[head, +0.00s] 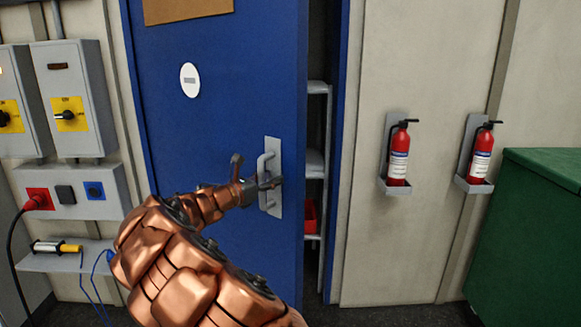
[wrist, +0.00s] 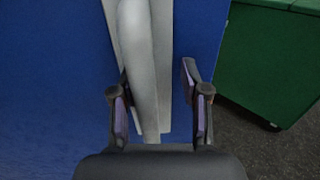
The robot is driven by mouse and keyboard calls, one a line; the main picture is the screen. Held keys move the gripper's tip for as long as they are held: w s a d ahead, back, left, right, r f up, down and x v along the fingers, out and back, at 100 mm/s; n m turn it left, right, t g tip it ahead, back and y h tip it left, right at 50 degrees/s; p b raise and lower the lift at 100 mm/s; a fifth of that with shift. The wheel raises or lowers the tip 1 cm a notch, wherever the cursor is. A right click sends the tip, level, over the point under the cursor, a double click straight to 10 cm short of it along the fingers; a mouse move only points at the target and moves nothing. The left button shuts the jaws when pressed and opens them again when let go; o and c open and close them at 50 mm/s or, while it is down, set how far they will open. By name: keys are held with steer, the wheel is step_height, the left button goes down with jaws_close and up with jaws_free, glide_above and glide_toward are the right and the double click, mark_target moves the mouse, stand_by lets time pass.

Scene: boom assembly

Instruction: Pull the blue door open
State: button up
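The blue door (head: 220,120) stands ajar in the head view, with a dark gap along its right edge. A grey pull handle (head: 265,168) on a light plate is mounted near that edge. My gripper (head: 268,184) is at the handle's lower part. In the wrist view the handle (wrist: 140,60) passes between the two fingers of my gripper (wrist: 157,85). The fingers are apart, with a visible gap between the right finger and the handle. The left finger is close to the handle; I cannot tell if it touches.
Shelves (head: 316,163) with a red bin (head: 310,216) show through the gap. Two fire extinguishers (head: 398,155) (head: 481,153) hang on the right wall. A green cabinet (head: 535,235) stands far right. Electrical boxes (head: 72,100) and a small shelf (head: 65,262) with cables are at the left.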

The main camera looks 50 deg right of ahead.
steer(key=a, duration=0.6)
steer(key=shift+w+a, duration=0.2)
steer(key=shift+a, duration=0.1)
steer(key=w+a+p, duration=0.2)
steer(key=a+p, duration=0.1)
steer(key=a, duration=0.5)
steer(key=shift+w+a, duration=0.15)
steer(key=shift+a, duration=0.15)
stand_by(0.8)
steer(key=shift+p, duration=0.5)
steer(key=shift+c, duration=0.3)
